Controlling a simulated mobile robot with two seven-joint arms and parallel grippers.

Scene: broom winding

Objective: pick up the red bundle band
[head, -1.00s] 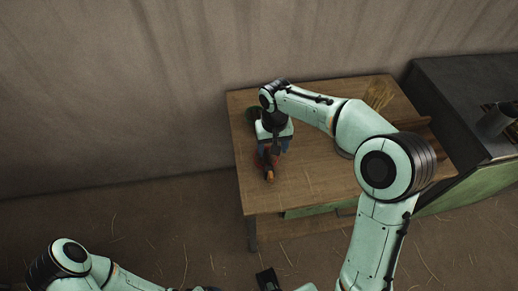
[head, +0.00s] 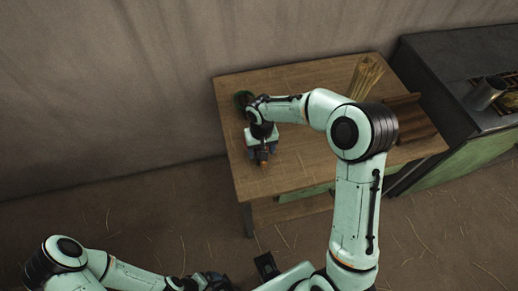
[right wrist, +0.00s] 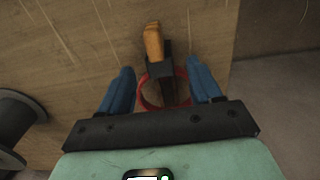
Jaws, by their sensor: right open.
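The red bundle band (right wrist: 144,97) is a ring on the tabletop in the right wrist view. A tool with an orange-brown wooden handle (right wrist: 153,40) and a dark head lies over or in the ring, hiding part of it. My right gripper (right wrist: 162,80) is open, with its blue fingers on either side of the ring. In the head view my right gripper (head: 262,148) is low over the table's left part and hides the band. My left gripper (head: 210,282) is at the bottom edge, away from the table; its fingers are unclear.
A straw bundle (head: 365,77) and a brown slatted holder (head: 410,118) are at the right. A dark stove-like unit (head: 450,85) with a metal cup (head: 486,93) stands beyond.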

